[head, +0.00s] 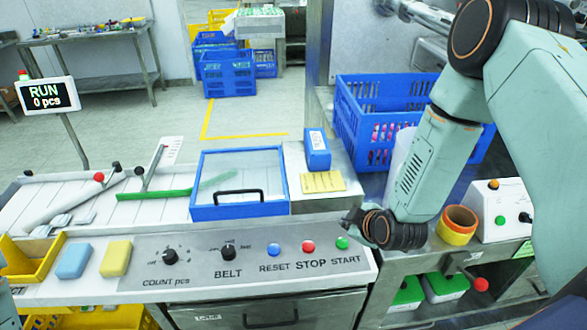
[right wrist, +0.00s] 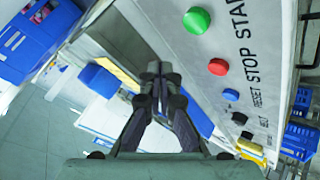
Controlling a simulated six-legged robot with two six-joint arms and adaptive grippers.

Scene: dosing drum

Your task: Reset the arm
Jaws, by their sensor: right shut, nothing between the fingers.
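My right arm comes in from the right in the head view. My right gripper (head: 354,216) is shut and empty, just above the right end of the control panel (head: 210,275), near the green START button (head: 342,243). In the right wrist view its fingers (right wrist: 155,75) are together, with the panel's green START (right wrist: 197,20), red STOP (right wrist: 218,67) and blue RESET (right wrist: 231,95) buttons beside them. No contact with a button shows. My left gripper is not in view.
A display (head: 46,95) reads "RUN 0 pcs". A blue-framed clear-lidded box (head: 240,212) stands behind the panel, with a small blue box (head: 317,150) to its right. A blue crate (head: 360,125) and an orange-yellow ring (head: 457,226) are near my right arm.

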